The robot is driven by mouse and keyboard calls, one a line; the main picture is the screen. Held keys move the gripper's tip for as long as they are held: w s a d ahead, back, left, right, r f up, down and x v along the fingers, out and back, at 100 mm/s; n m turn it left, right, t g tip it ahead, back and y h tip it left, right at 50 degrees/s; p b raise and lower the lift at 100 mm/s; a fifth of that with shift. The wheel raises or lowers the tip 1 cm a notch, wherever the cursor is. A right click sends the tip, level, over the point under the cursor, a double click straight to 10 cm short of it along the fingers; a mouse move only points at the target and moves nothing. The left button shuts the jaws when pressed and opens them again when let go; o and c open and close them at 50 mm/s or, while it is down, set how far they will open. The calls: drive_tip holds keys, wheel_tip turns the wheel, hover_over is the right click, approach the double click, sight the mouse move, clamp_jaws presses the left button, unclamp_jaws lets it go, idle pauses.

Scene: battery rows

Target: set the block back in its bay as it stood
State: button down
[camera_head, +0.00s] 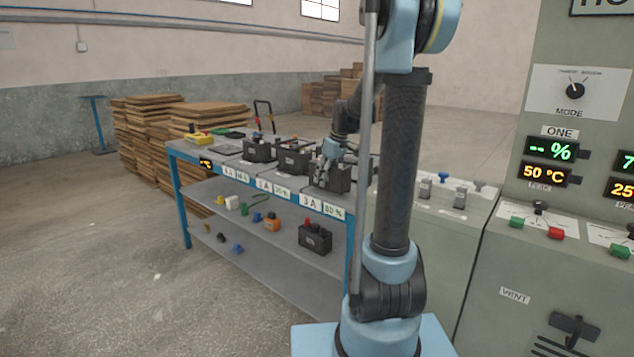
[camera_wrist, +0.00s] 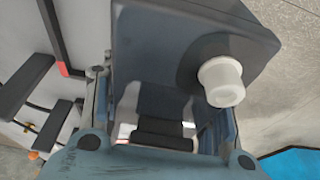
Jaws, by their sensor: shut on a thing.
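My gripper (camera_head: 331,152) is over the near right end of the blue bench. It is shut on a dark block (camera_head: 330,178), just behind the 3 A label (camera_head: 311,200). In the wrist view the gripper (camera_wrist: 160,125) has a finger on each side of the blue-grey block (camera_wrist: 150,45), which has a white round cap (camera_wrist: 222,82) on its face. I cannot tell whether the block rests on the bench top or hangs slightly above it. Its underside and the bay beneath are hidden.
Two more dark blocks (camera_head: 293,158) (camera_head: 260,150) stand farther left on the bench (camera_head: 190,152). Another dark block (camera_head: 315,238) sits on the lower shelf with small coloured parts. A grey cabinet (camera_head: 430,225) adjoins at right. Floor in front is clear.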

drive_tip(key=shift+w+d, duration=3)
drive_tip(key=shift+w, duration=0.05)
drive_tip(key=shift+w+d+f, duration=0.1)
drive_tip(key=shift+f, duration=0.65)
drive_tip(key=c, duration=0.9)
unclamp_jaws()
drive_tip(key=shift+f, duration=0.15)
drive_tip(key=shift+r, duration=0.2)
drive_tip(key=v, duration=0.5)
drive_tip(key=shift+f, duration=0.1)
drive_tip(key=s+d, duration=0.8)
drive_tip(key=shift+s+d, duration=0.3)
